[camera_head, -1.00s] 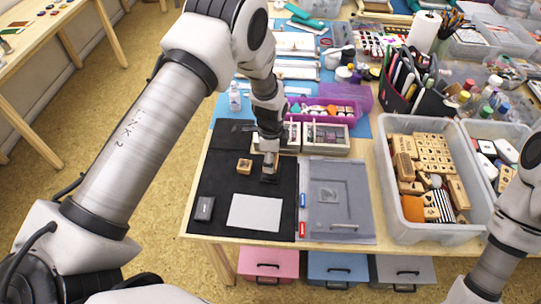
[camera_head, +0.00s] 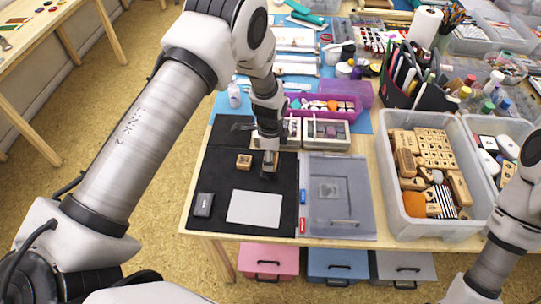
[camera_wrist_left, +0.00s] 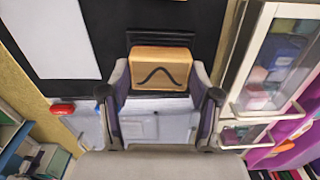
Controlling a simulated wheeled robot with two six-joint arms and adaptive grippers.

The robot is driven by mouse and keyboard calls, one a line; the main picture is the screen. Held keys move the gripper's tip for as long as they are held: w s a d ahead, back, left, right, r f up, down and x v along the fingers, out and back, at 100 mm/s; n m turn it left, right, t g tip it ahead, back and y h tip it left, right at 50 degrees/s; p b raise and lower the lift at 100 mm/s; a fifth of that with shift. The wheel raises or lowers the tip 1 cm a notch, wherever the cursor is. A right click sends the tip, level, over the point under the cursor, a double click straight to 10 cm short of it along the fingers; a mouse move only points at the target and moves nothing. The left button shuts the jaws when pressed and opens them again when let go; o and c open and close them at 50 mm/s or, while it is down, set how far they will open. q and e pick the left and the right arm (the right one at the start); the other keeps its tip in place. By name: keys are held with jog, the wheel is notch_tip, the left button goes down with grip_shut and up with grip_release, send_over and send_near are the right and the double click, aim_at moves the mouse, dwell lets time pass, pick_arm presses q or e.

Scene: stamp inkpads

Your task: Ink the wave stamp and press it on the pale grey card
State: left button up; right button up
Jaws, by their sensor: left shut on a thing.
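My left gripper (camera_head: 269,164) is shut on the wave stamp (camera_wrist_left: 160,68), a light wooden block with a dark wave line on the face toward the wrist camera. The stamp is low over the black mat, at a dark inkpad (camera_wrist_left: 158,38) that partly shows beyond it in the wrist view. I cannot tell whether stamp and pad touch. The pale grey card (camera_head: 254,209) lies flat on the mat in front of the gripper, and shows at upper left in the wrist view (camera_wrist_left: 48,38). My right gripper is out of view.
A small dark box (camera_head: 204,203) lies left of the card. A grey plastic folder (camera_head: 345,215) lies to the right. Boxes (camera_head: 326,134) stand behind, and a stamp bin (camera_head: 431,233) at right.

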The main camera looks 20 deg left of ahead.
pick_arm(q)
jog(key=shift+f, duration=0.45)
dwell(1.1)
jog(key=shift+r, duration=0.1)
jog(key=shift+r+p, duration=0.35)
jog(key=shift+r, duration=0.15)
notch_tip(320, 180, up, 6)
jog(key=p, duration=0.4)
jog(key=shift+f, duration=0.2)
jog(key=shift+f, duration=0.1)
dwell(0.5)
